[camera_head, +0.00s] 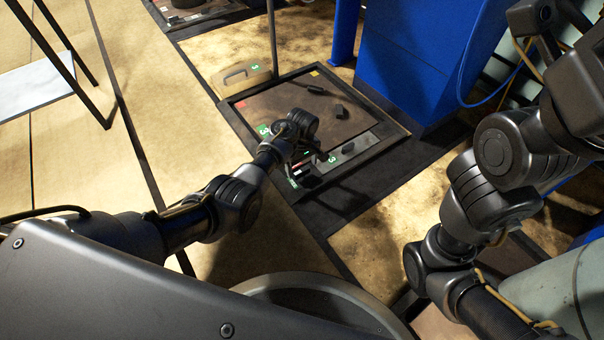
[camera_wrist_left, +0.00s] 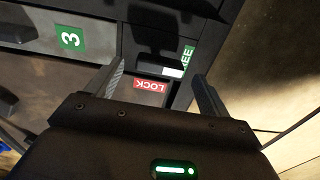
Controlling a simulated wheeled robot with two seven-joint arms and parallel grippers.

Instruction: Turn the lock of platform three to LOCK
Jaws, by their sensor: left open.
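Platform three (camera_head: 235,112) is a brown plate in a dark frame on the floor, with green 3 labels. My left gripper (camera_head: 303,172) is over its near edge, at the lock's labels. In the left wrist view, the open gripper (camera_wrist_left: 158,75) has a finger on either side of the red LOCK label (camera_wrist_left: 151,85) and the green FREE label (camera_wrist_left: 187,58). The dark lock part (camera_wrist_left: 155,42) lies beyond the fingertips, beside the FREE label, which is partly covered. I cannot tell whether the fingers touch it. My right arm is at the right; its gripper does not show.
Small black blocks (camera_head: 340,111) stand on the plate. A blue cabinet (camera_head: 415,60) stands behind it to the right, with a thin pole (camera_head: 272,40) at the back. Another platform (camera_head: 190,14) is at the top. Bare tan floor (camera_head: 150,80) lies to the left.

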